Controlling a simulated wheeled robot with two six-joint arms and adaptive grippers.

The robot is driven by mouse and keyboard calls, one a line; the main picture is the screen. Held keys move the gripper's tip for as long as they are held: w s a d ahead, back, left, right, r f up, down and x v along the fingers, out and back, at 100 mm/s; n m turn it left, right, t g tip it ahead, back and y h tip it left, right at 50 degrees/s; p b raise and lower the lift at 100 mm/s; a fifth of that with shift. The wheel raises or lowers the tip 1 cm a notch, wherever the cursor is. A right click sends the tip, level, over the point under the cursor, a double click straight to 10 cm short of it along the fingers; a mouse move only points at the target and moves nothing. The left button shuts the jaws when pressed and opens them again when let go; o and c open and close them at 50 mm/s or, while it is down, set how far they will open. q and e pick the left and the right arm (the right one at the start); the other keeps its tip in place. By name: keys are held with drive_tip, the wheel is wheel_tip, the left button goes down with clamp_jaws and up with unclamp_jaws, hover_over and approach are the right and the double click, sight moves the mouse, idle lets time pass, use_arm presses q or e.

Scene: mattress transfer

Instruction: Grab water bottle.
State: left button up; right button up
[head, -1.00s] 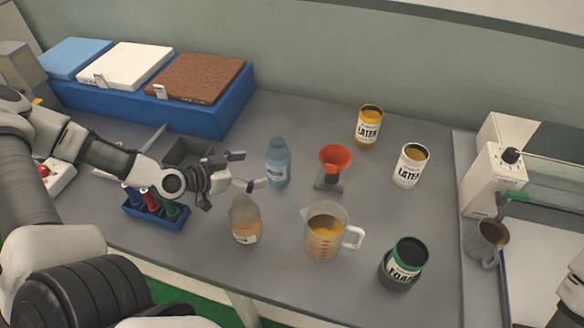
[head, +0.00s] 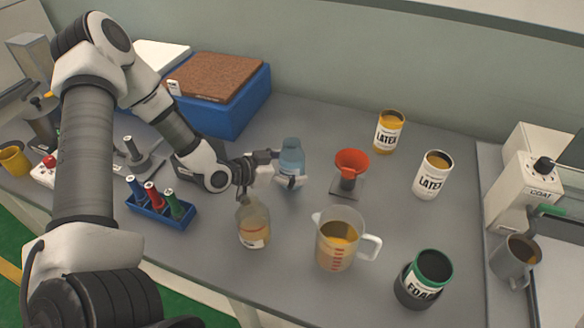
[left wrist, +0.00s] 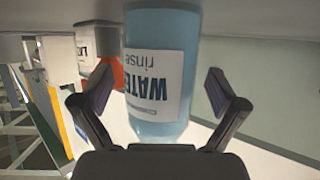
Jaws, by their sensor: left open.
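The water bottle (head: 292,157) is a translucent blue bottle standing upright on the grey table, behind a bottle of tan liquid. In the left wrist view the water bottle (left wrist: 161,75) fills the middle, with its label reading "WATER rinse" upside down. My left gripper (head: 281,168) is at the bottle, and its fingers partly cover the bottle's lower part in the head view. In the left wrist view my left gripper (left wrist: 160,95) is open, with one finger on each side of the bottle and visible gaps between. My right gripper is not in view.
The tan-liquid bottle (head: 253,225) stands close in front of my left gripper. A red funnel on a stand (head: 351,163) is right of the water bottle. A measuring jug (head: 337,240), LATEX cans (head: 433,177) and a FOAM can (head: 425,281) stand further right. A blue tube rack (head: 160,210) is left.

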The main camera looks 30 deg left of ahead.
use_arm(q)
drive_tip(key=shift+s, duration=0.1)
drive_tip(key=shift+c, duration=1)
drive_tip(key=c, duration=1.4)
drive_tip(key=shift+r, duration=0.15)
drive_tip(key=shift+r, duration=0.4)
drive_tip(key=shift+r+p, duration=1.1)
drive_tip(key=shift+r, duration=3.35)
